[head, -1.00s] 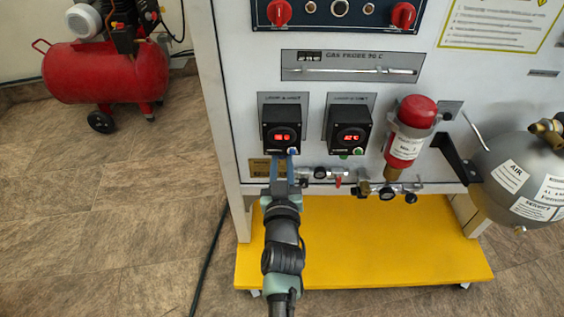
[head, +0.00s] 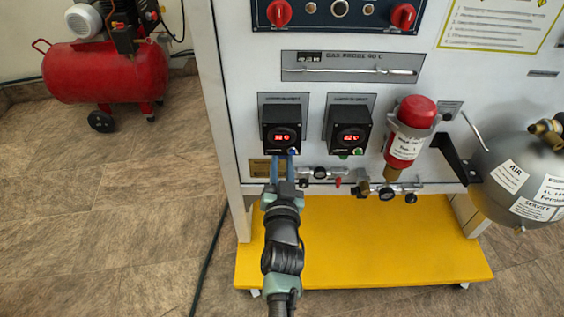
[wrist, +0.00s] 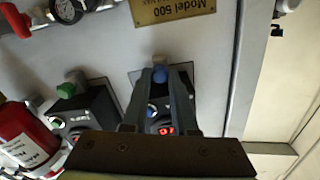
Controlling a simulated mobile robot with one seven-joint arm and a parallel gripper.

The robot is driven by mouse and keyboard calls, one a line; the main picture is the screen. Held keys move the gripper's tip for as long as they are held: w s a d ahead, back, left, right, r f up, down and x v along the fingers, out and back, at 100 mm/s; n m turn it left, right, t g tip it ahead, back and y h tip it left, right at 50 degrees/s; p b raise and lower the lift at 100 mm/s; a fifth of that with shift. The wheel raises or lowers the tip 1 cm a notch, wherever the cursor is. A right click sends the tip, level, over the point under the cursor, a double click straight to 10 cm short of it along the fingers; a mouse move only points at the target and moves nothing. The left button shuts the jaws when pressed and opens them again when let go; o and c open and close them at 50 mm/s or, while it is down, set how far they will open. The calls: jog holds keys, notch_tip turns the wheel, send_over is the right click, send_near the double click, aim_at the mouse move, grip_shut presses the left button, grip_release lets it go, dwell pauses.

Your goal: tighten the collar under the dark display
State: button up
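Two black display boxes hang side by side on the panel. The left display (head: 283,137) and right display (head: 350,137) both show lit red digits; neither looks dark. The left one has a blue knob (wrist: 152,109), the right one a green knob (wrist: 57,123). A similar collar (wrist: 75,77) sits under the right display. My gripper (head: 282,160) is just below the left display, fingers apart, tips at its collar. Whether they touch it is unclear.
Valves and small gauges (head: 320,173) line the panel's lower edge, close right of my gripper. A red cylinder (head: 408,133) and grey air tank (head: 520,175) are farther right. A yellow base (head: 370,240) lies below. The floor at left is open.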

jog(key=o, duration=0.4)
jog(key=shift+s, duration=0.15)
jog(key=s+p, duration=0.3)
jog(key=s, duration=0.9)
jog(key=shift+s, duration=0.35)
